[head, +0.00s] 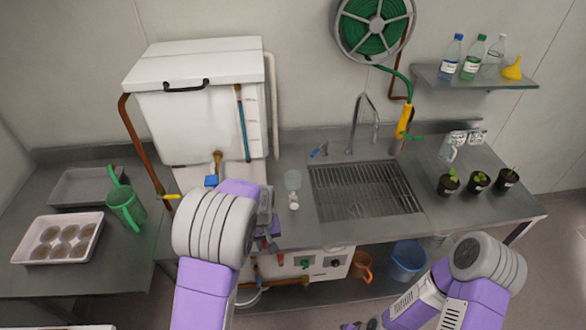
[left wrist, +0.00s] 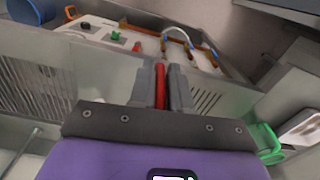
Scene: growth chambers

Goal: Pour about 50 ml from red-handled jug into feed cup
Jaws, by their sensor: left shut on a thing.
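My left gripper (head: 268,226) is shut on a red handle (head: 276,232), in front of the counter's front edge. In the left wrist view the red handle (left wrist: 160,86) stands between the two grey fingers of that gripper (left wrist: 162,82). The jug's body is hidden, and I cannot tell its level or tilt. A small clear vessel (head: 293,181) stands on the counter left of the sink; I cannot tell whether it is the feed cup. My right gripper (head: 354,325) shows only as dark tips at the bottom edge.
A green jug (head: 126,207) and a tray with brown round cells (head: 27,256) are on the left counter. The white tank (head: 198,110) stands behind my left arm. The sink (head: 365,190) lies right of the clear vessel. Potted seedlings (head: 448,186) stand farther right. A blue bucket (head: 408,262) is below.

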